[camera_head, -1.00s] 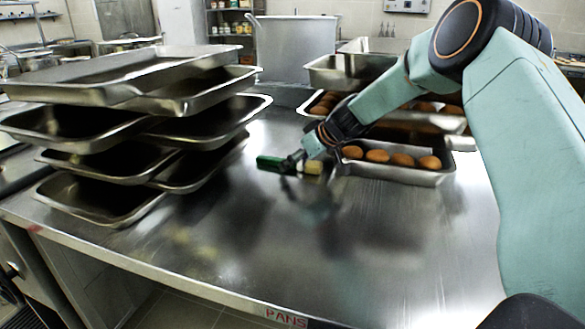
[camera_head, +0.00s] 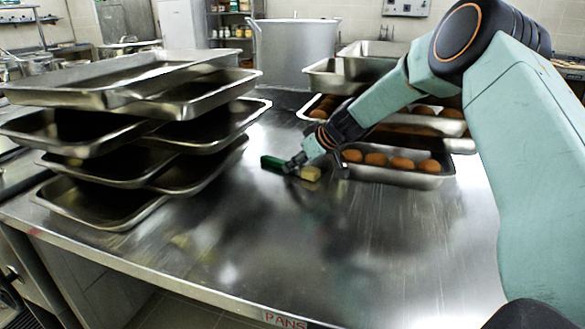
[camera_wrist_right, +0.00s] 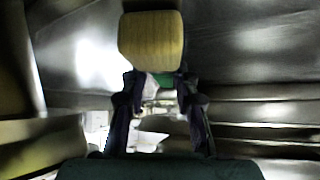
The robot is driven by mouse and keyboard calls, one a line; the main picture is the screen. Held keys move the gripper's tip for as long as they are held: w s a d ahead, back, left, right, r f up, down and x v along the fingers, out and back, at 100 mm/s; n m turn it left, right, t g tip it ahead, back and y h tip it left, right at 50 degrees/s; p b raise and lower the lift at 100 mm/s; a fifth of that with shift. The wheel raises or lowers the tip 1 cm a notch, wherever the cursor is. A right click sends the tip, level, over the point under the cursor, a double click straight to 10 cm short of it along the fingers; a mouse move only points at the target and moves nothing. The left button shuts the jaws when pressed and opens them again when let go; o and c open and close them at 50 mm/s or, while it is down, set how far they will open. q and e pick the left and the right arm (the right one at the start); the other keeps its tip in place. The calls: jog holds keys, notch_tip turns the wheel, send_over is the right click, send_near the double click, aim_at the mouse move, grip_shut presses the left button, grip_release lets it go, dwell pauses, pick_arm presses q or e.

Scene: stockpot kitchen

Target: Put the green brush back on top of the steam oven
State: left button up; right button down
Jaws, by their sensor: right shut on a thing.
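The green brush (camera_head: 272,162) has a green handle and a pale yellow bristle end (camera_head: 310,173). It is near the middle of the steel table, between the stacked trays and the trays of buns. My right gripper (camera_head: 294,165) is shut on the brush around its middle. In the right wrist view the yellow end (camera_wrist_right: 151,40) shows large ahead of the fingers, with a bit of green (camera_wrist_right: 166,82) between them. I cannot tell whether the brush touches the table. My left gripper is not in view. I cannot make out the steam oven.
The steel table (camera_head: 300,245) is bare in front. Stacked metal trays (camera_head: 100,205) stand at the left. Trays of brown buns (camera_head: 400,178) stand at the right, close to my right gripper. A large stockpot (camera_head: 295,55) stands behind.

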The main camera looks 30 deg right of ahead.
jog(key=shift+r, duration=0.1)
notch_tip(320, 180, up, 3)
jog(key=shift+r+p, duration=0.2)
jog(key=shift+p, duration=0.6)
jog(key=s+a+b, duration=0.1)
jog(key=s+a, duration=0.5)
jog(key=a, duration=0.1)
jog(key=shift+s+a+f+b, duration=0.1)
jog(key=shift+s+a+b, duration=0.15)
jog(key=shift+b, duration=0.15)
jog(key=s+a+b, duration=0.1)
jog(key=s+a, duration=0.1)
jog(key=a, duration=0.1)
jog(key=s+a+b, duration=0.2)
jog(key=s+a, duration=0.1)
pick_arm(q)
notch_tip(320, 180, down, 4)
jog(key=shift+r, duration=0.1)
pick_arm(e)
jog(key=shift+s, duration=0.1)
jog(key=shift+a, duration=0.1)
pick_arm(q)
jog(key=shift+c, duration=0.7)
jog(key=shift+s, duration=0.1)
pick_arm(e)
jog(key=shift+s, duration=0.15)
